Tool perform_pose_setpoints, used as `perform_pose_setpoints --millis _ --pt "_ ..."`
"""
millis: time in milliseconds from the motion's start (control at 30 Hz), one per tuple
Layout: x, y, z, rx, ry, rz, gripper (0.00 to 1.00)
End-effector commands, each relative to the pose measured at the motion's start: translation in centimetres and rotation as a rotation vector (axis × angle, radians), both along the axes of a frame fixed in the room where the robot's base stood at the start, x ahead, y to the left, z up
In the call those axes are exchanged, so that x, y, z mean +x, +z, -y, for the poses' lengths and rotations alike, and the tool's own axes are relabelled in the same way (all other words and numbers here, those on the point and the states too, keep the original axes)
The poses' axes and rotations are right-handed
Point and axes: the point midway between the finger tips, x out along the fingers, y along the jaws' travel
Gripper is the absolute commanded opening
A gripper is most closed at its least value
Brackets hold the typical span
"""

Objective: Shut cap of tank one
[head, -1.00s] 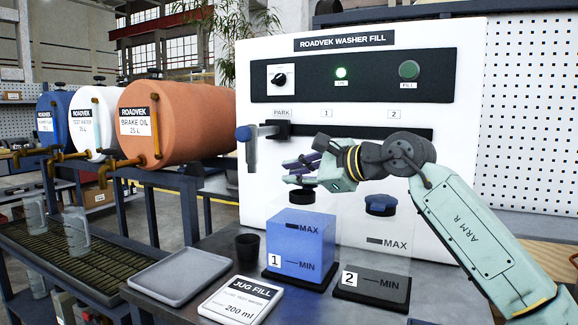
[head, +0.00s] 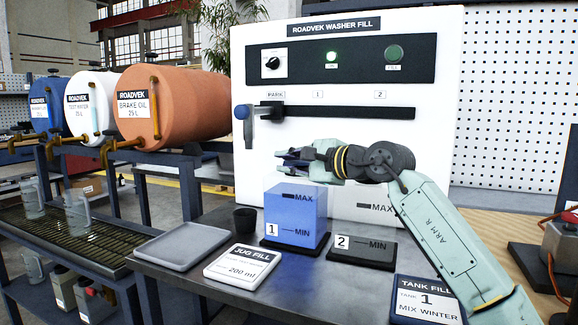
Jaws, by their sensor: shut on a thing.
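Tank one (head: 296,222) is a clear box on a dark base marked 1, with blue liquid up to about its MAX mark. My gripper (head: 290,160) is at the top of this tank, over its neck. It is shut on a dark blue piece (head: 294,157) that looks like the cap, mostly covered by the fingers. I cannot tell whether the cap sits fully on the neck. Tank two (head: 375,212) stands to the right, clear and seemingly empty; my arm hides its top.
The washer fill panel (head: 430,75) rises close behind, with a green lamp lit. A tray (head: 180,247), a dark cup (head: 245,219), a jug fill card (head: 242,265) and a tank fill card (head: 428,300) lie around the tanks. Barrels (head: 187,108) stand at left.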

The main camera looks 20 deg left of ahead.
Motion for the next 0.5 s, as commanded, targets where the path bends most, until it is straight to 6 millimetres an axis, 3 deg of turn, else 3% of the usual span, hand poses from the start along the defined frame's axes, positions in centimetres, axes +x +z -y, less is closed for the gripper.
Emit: perform_pose_setpoints --millis 33,467,500 --pt "0.03 -0.87 -0.16 -0.010 0.002 -0.006 0.00" --pt "0.09 -0.82 -0.12 -0.010 0.001 0.002 0.00" --pt "0.09 -0.82 -0.12 -0.010 0.001 0.002 0.15"
